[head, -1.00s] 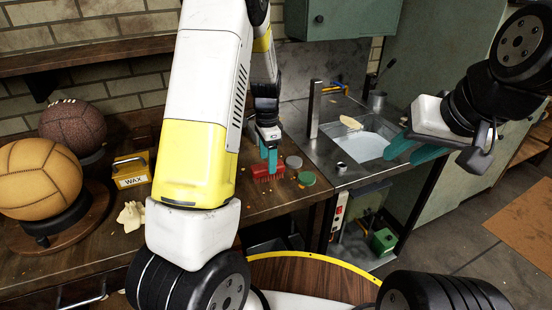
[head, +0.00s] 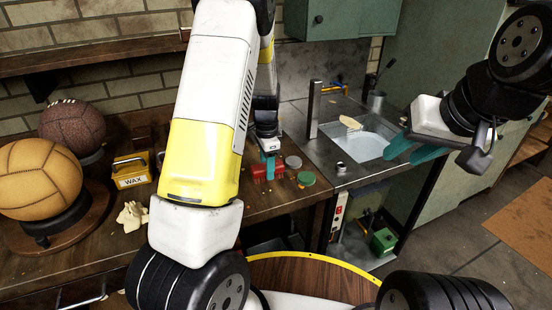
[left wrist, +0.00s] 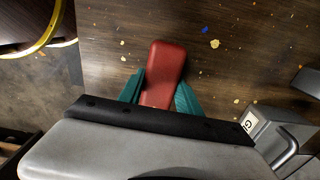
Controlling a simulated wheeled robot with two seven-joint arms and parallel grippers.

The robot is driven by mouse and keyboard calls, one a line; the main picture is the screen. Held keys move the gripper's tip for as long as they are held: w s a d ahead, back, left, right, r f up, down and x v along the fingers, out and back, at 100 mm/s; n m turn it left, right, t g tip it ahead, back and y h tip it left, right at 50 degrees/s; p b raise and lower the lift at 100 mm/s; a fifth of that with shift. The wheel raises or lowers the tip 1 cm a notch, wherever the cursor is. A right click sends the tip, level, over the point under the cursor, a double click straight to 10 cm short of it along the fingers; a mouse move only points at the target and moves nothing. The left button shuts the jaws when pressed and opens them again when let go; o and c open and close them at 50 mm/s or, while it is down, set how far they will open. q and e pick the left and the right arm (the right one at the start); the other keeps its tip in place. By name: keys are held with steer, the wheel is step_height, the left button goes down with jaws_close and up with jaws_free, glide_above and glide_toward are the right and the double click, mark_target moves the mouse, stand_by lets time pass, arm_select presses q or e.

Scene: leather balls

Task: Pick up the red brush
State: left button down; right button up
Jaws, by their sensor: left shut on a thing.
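The red brush (head: 259,171) is on the wooden workbench (head: 225,206), left of two round tins. My left gripper (head: 268,165) reaches down onto it. In the left wrist view the brush's smooth red back (left wrist: 165,66) sticks out between the teal fingers of my left gripper (left wrist: 160,92), which are shut on its sides. I cannot tell whether the brush is clear of the bench. My right gripper (head: 416,149) is off to the right in front of the sink, empty, with its teal fingers apart.
Round tins, one grey-lidded (head: 293,162) and one green (head: 306,179), stand right of the brush. A sink (head: 367,146) is further right. A yellow wax tin (head: 131,171), a crumpled cloth (head: 132,216) and two leather balls (head: 38,178) are on the left.

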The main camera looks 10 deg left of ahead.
arm_select(q)
steer(key=shift+r, duration=0.1)
steer(key=shift+r, duration=0.6)
step_height(320, 180, up, 2)
steer(key=shift+r, duration=0.2)
steer(key=s+d+r, duration=0.1)
steer(key=s+d, duration=0.2)
steer(key=s, duration=1.2)
steer(key=shift+s+d, duration=0.2)
steer(key=shift+s, duration=0.15)
steer(key=shift+r, duration=0.1)
